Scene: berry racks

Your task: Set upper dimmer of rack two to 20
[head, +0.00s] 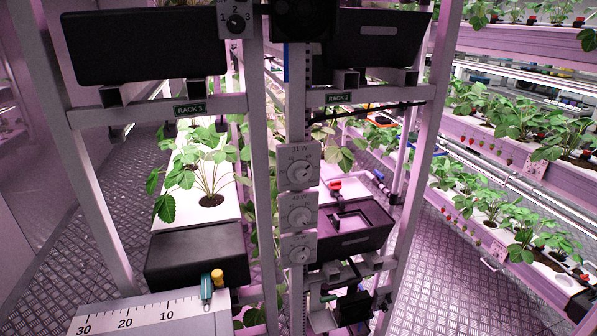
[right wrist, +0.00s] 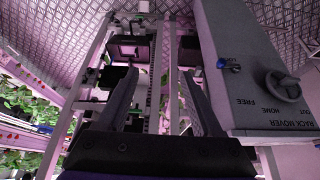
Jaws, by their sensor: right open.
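Several grey dimmer boxes with round white knobs are stacked on the post left of the RACK 2 sign (head: 339,98) in the head view. The upper dimmer (head: 300,167) is marked 31 W; its knob setting is too small to read.
A RACK 3 frame (head: 190,109) stands left of the dimmers. A numbered scale (head: 140,318) is at bottom left. The right wrist view shows a RACK MOVER panel (right wrist: 235,60) with a handwheel (right wrist: 282,84) close on the right. Metal floor (head: 440,270) lies open at right.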

